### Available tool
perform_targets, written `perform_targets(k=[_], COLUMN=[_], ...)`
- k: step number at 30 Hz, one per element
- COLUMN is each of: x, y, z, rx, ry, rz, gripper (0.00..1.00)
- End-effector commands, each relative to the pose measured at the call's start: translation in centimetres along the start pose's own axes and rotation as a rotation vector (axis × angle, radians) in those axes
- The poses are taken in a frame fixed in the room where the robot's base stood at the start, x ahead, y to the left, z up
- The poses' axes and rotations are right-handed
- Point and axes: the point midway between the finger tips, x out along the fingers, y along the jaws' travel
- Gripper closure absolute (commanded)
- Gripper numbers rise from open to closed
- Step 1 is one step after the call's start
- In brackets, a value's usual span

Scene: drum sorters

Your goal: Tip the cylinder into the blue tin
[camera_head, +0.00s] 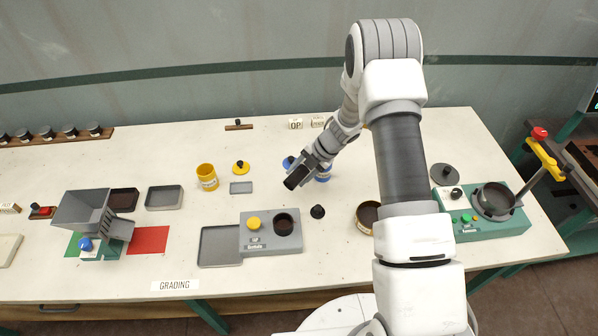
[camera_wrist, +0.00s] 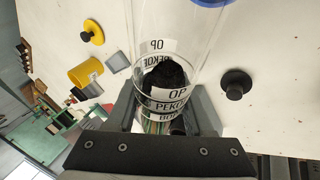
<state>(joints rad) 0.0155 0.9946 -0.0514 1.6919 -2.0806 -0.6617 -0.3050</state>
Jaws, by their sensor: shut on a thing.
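My gripper (camera_wrist: 165,115) is shut on a clear cylinder (camera_wrist: 178,45) with OP, PEKOE and BOP labels. Dark leaf-like material (camera_wrist: 165,75) lies in it near the jaws, and its clear part runs to the top of the wrist view. In the head view my gripper (camera_head: 298,177) is above the table's middle, and the cylinder is hard to make out. The blue tin (camera_head: 323,175) stands just right of my gripper, partly hidden by it. A blue lid (camera_head: 288,161) is behind my gripper. Whether any material has left the cylinder cannot be seen.
A yellow tin (camera_head: 207,176) and yellow lid (camera_head: 241,167) stand to the left. A hopper (camera_head: 82,208) is at left, a green scale-like unit (camera_head: 470,222) at right.

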Motion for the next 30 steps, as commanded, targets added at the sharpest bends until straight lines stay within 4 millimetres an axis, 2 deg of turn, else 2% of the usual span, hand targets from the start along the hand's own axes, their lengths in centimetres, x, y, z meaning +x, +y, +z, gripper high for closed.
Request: perform_targets(k=[15, 30], x=[0.0, -0.9], y=[-0.1, 0.4], z=[0.0, -0.1], rx=[0.062, 0.124], ry=[0.131, 0.263], rz=[0.025, 0.052], gripper=[1.00, 1.00])
